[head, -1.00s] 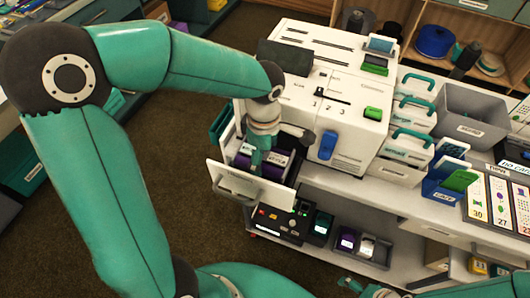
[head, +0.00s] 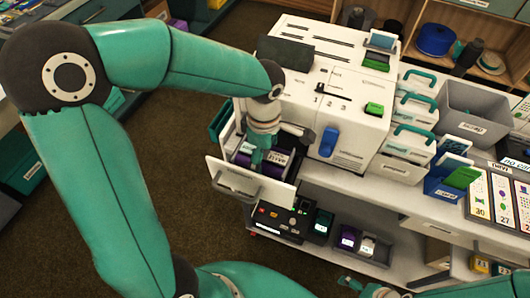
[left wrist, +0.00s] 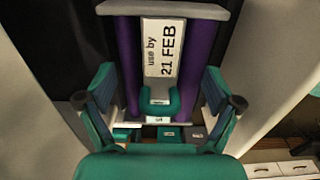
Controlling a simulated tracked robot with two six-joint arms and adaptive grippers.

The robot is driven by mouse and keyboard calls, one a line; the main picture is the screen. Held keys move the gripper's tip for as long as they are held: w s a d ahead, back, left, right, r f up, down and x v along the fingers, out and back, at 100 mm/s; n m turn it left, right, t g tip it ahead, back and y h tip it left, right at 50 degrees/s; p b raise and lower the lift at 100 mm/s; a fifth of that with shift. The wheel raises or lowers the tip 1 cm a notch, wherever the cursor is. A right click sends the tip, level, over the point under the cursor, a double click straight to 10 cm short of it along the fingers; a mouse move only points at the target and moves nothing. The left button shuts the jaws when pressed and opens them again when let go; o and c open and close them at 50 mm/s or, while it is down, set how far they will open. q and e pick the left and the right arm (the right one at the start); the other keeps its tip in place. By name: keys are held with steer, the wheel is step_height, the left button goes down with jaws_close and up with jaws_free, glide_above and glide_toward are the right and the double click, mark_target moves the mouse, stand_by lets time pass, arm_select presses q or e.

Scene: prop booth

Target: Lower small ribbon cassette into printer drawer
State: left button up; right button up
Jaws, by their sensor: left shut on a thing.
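The ribbon cassette has purple rolls and a pale label reading "use by 21 FEB" in the left wrist view (left wrist: 163,48). A teal handle (left wrist: 158,103) is at its near end. My left gripper (head: 258,157) is shut on the cassette, with its fingers at both sides in the wrist view. In the head view the purple cassette (head: 277,160) shows at the open printer drawer (head: 250,182), partly behind the gripper. I cannot tell whether it touches the drawer floor. My right gripper (head: 347,283) is low at the bottom edge, its jaws unclear.
The white printer (head: 345,75) with a blue lever (head: 328,142) stands right behind the drawer. White teal-handled boxes (head: 412,112) and a grey bin (head: 475,110) stand to its right. A black control panel (head: 283,220) and small cartridges (head: 348,238) sit below. Brown floor is clear left.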

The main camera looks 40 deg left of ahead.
arm_select(q)
steer(key=shift+f+b, duration=0.6)
steer(key=shift+f, duration=0.15)
steer(key=o, duration=1)
step_height(320, 180, up, 12)
steer(key=shift+f, duration=0.1)
stand_by(0.7)
